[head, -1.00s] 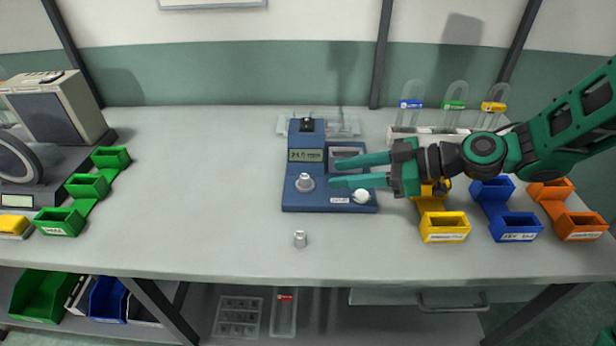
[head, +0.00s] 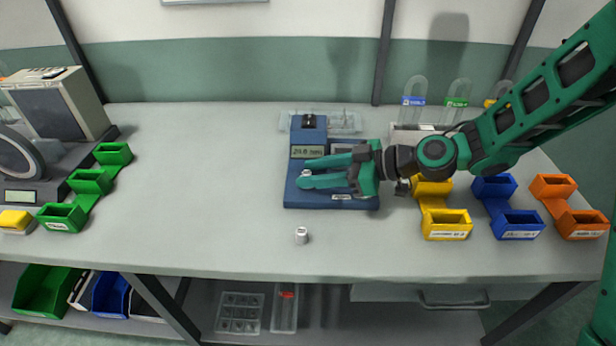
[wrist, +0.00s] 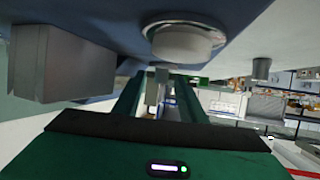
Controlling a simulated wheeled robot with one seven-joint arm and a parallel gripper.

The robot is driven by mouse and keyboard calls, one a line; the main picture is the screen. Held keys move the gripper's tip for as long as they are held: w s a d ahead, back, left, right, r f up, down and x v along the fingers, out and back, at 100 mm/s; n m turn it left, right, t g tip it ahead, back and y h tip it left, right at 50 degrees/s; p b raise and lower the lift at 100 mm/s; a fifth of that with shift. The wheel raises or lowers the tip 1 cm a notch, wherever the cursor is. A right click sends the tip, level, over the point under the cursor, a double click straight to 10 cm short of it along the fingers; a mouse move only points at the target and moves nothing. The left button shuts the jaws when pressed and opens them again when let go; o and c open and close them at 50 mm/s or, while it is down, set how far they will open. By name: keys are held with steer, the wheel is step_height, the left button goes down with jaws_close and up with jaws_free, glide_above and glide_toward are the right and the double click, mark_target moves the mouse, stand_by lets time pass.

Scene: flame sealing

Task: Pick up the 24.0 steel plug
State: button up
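A small steel plug (head: 306,174) stands on the front left of the blue measuring device (head: 331,200). The device's display (head: 307,152) is lit, but its digits are too small to read surely. My gripper (head: 301,173) reaches in from the right, low over the device, with its green fingers apart on either side of this plug. In the wrist view a grey metal piece, apparently the plug (wrist: 152,92), shows between the fingers, with a gap to the right finger. A second steel plug (head: 301,236) stands upright on the bench in front of the device.
The round button (wrist: 184,38) and a grey block (wrist: 62,62) of the device lie close to my fingers. Yellow (head: 446,224), blue (head: 515,225) and orange (head: 580,224) bins stand right, green bins (head: 62,217) left. The left-middle bench is clear.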

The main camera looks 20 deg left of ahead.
jaws_close()
steer(key=shift+r, duration=0.1)
